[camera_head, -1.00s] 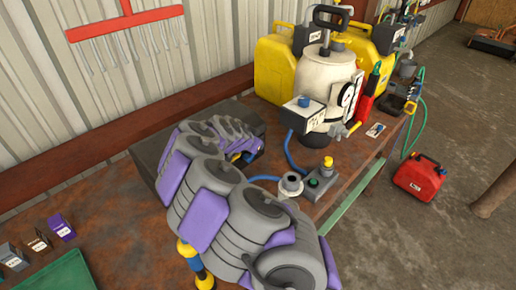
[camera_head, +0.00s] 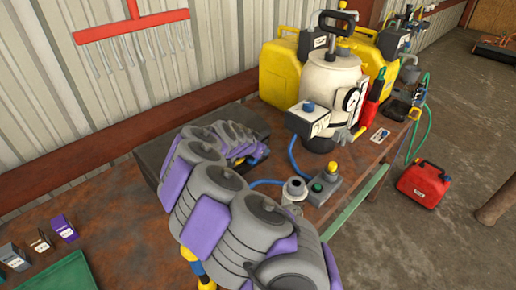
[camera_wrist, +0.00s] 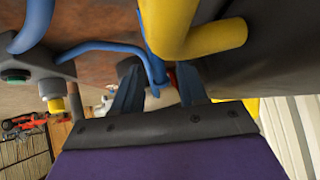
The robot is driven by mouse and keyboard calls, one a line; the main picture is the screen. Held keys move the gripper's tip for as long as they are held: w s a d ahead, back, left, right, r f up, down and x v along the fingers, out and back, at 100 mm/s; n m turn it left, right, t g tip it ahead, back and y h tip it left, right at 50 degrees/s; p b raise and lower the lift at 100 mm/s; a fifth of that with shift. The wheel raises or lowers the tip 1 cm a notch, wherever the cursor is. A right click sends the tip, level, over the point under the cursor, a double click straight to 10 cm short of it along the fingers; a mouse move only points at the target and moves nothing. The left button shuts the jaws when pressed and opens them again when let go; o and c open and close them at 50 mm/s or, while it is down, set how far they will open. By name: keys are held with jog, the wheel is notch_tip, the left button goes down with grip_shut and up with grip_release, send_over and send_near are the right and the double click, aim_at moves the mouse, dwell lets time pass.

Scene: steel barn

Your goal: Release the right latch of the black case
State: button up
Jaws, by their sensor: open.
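The black case (camera_head: 151,153) lies on the rusty bench against the wall, mostly behind my purple and grey arm in the head view. My gripper (camera_wrist: 160,70) is at the case's right end, with its two dark blue fingers apart. In the wrist view the dark side of the case (camera_wrist: 262,50) is close on the right. A thick yellow bent bar (camera_wrist: 182,30) stands just beyond the fingertips. A small red piece (camera_wrist: 172,78) shows between the fingers. I cannot tell whether it is the right latch, or whether either finger touches anything.
A blue hose (camera_wrist: 100,47) runs close to the fingers. A grey box with a green button and yellow knob (camera_head: 322,187) stands right of the case. Beyond is a cream tank (camera_head: 328,82). A green tray (camera_head: 62,272) lies front left; bare bench separates it from the case.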

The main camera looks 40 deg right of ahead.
jog(key=shift+s+a+r, duration=0.1)
jog(key=shift+a+r, duration=0.2)
jog(key=shift+r, duration=0.1)
jog(key=p+v, duration=0.3)
jog(key=v, duration=1.3)
jog(key=shift+a, duration=0.3)
